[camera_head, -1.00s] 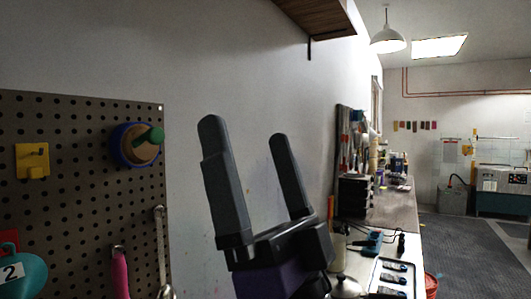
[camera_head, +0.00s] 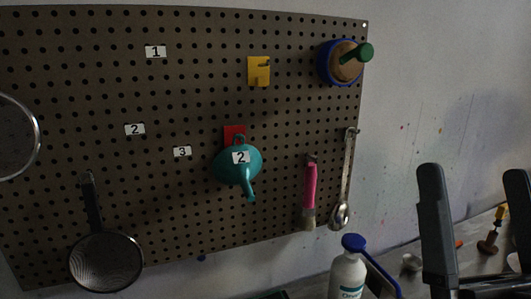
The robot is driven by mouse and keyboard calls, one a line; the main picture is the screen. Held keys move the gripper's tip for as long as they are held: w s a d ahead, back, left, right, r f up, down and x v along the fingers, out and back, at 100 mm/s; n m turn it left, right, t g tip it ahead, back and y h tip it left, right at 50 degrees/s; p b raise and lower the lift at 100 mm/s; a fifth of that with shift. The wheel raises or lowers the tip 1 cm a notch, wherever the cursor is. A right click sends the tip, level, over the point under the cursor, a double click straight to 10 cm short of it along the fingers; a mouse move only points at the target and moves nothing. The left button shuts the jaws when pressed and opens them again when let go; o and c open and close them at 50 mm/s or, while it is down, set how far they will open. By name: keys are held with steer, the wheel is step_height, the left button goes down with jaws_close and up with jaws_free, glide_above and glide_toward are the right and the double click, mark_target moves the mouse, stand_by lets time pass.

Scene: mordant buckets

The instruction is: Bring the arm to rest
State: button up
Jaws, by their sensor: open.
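My gripper (camera_head: 478,225) shows at the lower right of the head view, with its two dark grey fingers pointing up and spread wide apart. Nothing shows between the fingers. The fingers stand in front of the pale wall and a bench surface, to the right of the pegboard (camera_head: 60,60). The right finger is cut off by the picture's edge, and the base of the gripper is out of view.
On the pegboard hang a teal funnel (camera_head: 237,162), a pink-handled brush (camera_head: 310,190), a metal ladle (camera_head: 345,185), a strainer (camera_head: 106,262), a yellow hook (camera_head: 259,71) and a blue-rimmed round item (camera_head: 338,63). A white bottle with a blue top (camera_head: 347,270) stands below.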

steer(key=s+a+f+n+g, duration=0.1)
steer(key=s+f+g, duration=0.3)
steer(key=f, duration=0.8)
steer(key=s+f+n+g, duration=0.1)
steer(key=s+f+g, duration=0.2)
steer(key=f, duration=1)
steer(key=s+a+f+n+g+y, duration=0.1)
steer(key=s+f+g, duration=0.5)
steer(key=s+f, duration=0.7)
steer(key=s+y, duration=0.1)
steer(key=s, duration=0.2)
steer(key=shift+s+a+f+g, duration=0.2)
steer(key=shift+s+a+g, duration=0.05)
steer(key=shift+s+g, duration=0.15)
